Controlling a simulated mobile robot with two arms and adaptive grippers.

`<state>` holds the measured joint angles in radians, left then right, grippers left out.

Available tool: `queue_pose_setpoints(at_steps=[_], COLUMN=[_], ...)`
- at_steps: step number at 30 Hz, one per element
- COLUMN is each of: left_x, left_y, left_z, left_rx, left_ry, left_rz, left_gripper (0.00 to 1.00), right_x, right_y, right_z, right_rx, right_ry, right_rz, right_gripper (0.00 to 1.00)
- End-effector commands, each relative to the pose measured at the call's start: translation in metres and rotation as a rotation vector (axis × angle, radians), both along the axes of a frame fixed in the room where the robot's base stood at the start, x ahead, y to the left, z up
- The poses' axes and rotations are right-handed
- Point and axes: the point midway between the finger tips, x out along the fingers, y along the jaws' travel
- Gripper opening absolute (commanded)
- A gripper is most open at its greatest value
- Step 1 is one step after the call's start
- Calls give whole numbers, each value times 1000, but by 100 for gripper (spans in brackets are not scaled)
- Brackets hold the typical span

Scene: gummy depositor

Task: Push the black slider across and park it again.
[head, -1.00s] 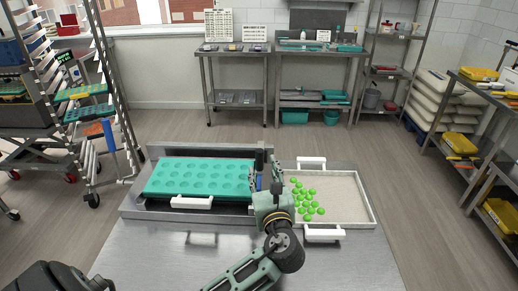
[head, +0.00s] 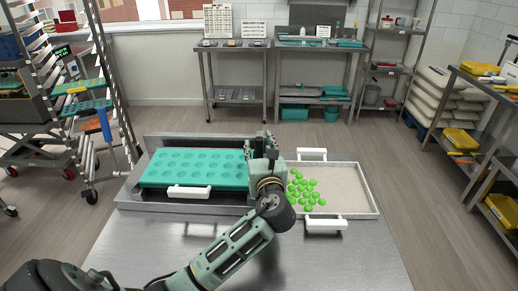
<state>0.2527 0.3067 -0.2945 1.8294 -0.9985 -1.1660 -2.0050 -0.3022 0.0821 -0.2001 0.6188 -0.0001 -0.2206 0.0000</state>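A teal mould tray (head: 195,168) with rows of round cavities and a white front handle (head: 189,192) sits in a grey metal frame (head: 160,140) on the steel table. My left gripper (head: 263,142) is at the tray's right end, near the back of the frame, with its arm reaching in from the lower left. The black slider is mostly or wholly hidden behind this gripper, so I cannot tell whether they touch. The gap between its fingers is not clear. My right gripper is not in view.
Right of the frame is a shallow tray (head: 351,190) with white handles, holding several green gummies (head: 307,193). The steel table (head: 340,262) is clear in front. A wheeled rack stands left; benches and shelves stand behind and right.

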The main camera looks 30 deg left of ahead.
Motion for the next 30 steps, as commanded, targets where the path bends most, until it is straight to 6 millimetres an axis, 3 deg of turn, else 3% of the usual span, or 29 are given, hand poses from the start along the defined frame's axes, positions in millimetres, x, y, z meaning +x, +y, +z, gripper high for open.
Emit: queue_pose_setpoints(at_steps=[14,30], left_x=[0,0], left_y=[0,0], left_z=[0,-1], left_rx=[0,-1], left_ry=[0,1], left_rz=[0,0], left_gripper=[0,0], right_x=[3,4], right_y=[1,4], right_z=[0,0], right_rx=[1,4], right_ry=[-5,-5], right_rz=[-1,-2], right_gripper=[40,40])
